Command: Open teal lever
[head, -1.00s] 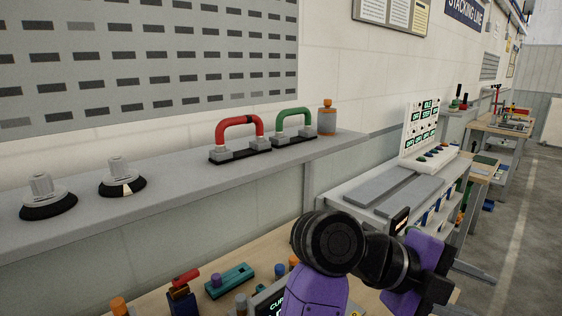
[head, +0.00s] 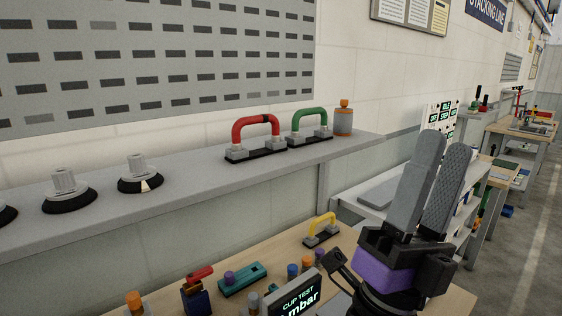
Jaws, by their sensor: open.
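A teal bar-shaped piece (head: 243,279), likely the teal lever, lies on the wooden bench at the bottom of the head view. A small purple knob (head: 229,278) sits at its left end. My gripper (head: 443,152) is at the right, with both grey fingers pointing up and a narrow gap between them. It is open, holds nothing, and is well to the right of the teal piece, not touching it.
A red-handled block (head: 198,290) stands left of the teal piece. Blue and orange knobs and a dark display (head: 293,297) stand to its right. A yellow handle (head: 321,229) lies behind. A grey shelf (head: 200,175) with suction cups and handles runs above the bench.

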